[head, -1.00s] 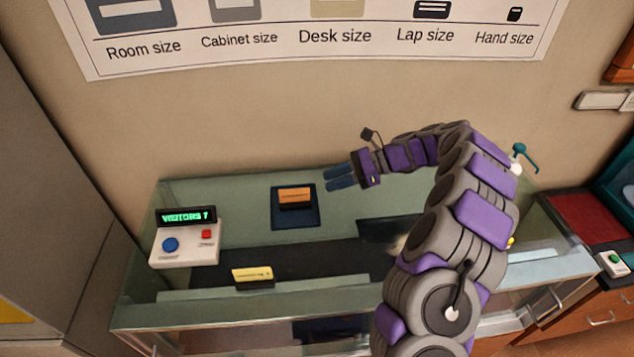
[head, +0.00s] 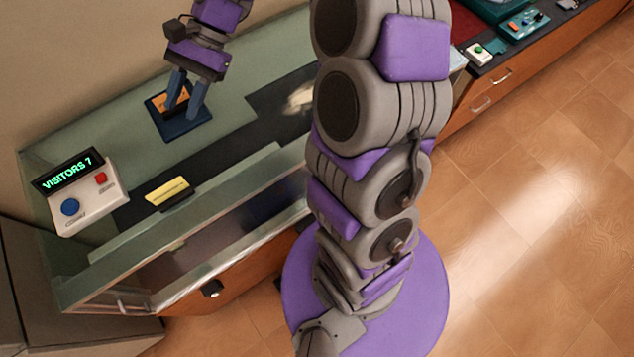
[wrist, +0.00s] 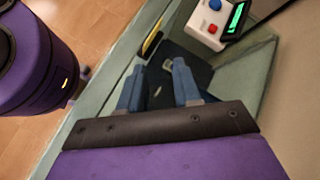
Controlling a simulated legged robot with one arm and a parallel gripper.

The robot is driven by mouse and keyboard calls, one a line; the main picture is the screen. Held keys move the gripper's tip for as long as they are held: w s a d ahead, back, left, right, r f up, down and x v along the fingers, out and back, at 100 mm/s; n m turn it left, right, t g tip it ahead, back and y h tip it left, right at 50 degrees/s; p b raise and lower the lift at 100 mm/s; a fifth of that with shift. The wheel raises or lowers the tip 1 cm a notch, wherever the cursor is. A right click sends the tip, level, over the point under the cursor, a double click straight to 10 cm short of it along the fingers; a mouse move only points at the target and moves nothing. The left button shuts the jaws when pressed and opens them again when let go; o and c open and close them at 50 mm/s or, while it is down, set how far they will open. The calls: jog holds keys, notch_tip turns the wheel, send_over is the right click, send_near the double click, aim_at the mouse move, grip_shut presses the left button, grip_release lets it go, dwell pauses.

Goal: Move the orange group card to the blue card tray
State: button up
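The orange card (head: 171,103) rests upright or leaning on the dark blue tray (head: 188,127), on the green-grey glass-topped display case. My gripper (head: 185,112) points down over the tray, with its blue fingers beside and partly in front of the card. I cannot tell whether the fingers touch the card.
A white visitor counter (head: 92,195) with blue and red buttons stands left on the case. A yellow card (head: 167,189) stands on the dark strip nearer the front. The wall is close behind the case. Tiled floor (head: 540,200) lies open at the right.

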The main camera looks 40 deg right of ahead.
jog(key=s+d+f+n+h, duration=0.1)
jog(key=s+d+n+h, duration=0.2)
jog(key=s, duration=0.6)
jog(key=s+d+f+n+t+h, duration=0.1)
jog(key=s+d+n+h, duration=0.2)
jog(key=s, duration=0.6)
jog(key=s+d+f+n+h, duration=0.1)
jog(key=s+d+n+h, duration=0.2)
jog(key=s, duration=0.6)
jog(key=shift+d+f, duration=0.35)
jog(key=shift+d, duration=0.45)
